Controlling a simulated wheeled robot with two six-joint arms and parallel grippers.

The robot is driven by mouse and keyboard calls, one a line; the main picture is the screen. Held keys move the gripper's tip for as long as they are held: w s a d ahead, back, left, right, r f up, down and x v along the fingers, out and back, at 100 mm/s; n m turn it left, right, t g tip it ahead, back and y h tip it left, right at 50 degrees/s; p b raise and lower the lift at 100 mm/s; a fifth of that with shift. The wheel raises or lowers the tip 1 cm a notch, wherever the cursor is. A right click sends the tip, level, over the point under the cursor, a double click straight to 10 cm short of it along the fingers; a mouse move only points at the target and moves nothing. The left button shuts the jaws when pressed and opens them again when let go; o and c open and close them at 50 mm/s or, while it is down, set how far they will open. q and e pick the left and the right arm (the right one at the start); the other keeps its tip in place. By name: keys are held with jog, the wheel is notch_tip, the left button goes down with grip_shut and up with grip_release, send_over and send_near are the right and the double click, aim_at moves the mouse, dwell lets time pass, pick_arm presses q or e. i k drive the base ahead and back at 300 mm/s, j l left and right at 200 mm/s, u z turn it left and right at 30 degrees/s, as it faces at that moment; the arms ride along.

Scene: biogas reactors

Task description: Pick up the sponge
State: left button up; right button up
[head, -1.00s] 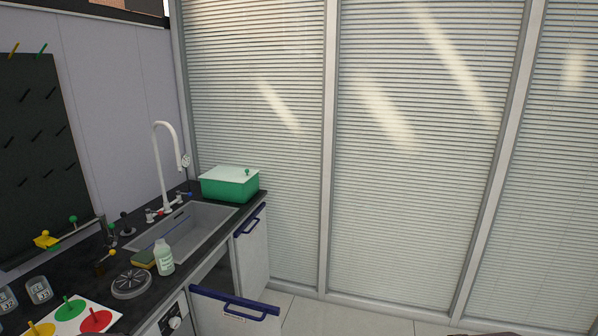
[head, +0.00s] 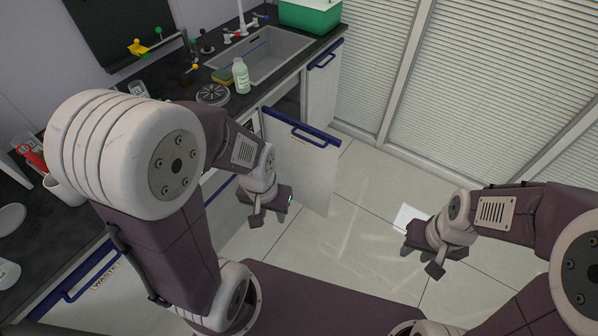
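The sponge (head: 223,76), green and yellow, lies on the dark counter at the front left corner of the sink, partly behind a small white bottle with a green label (head: 241,76). My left gripper (head: 268,208) hangs in front of the counter, below and well apart from the sponge, near an open cabinet door. It looks open and empty. My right gripper (head: 425,252) is over the floor at the right, far from the sponge, and also looks open and empty.
The sink (head: 262,52) with its tap is behind the bottle. A round grey disc (head: 212,94) lies left of the bottle. A green box (head: 310,16) stands beyond the sink. The open white door (head: 303,160) juts out below the counter. A white mug (head: 62,190) stands at left.

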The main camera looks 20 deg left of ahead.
aim_at(222, 76)
jog(key=u, duration=1.75)
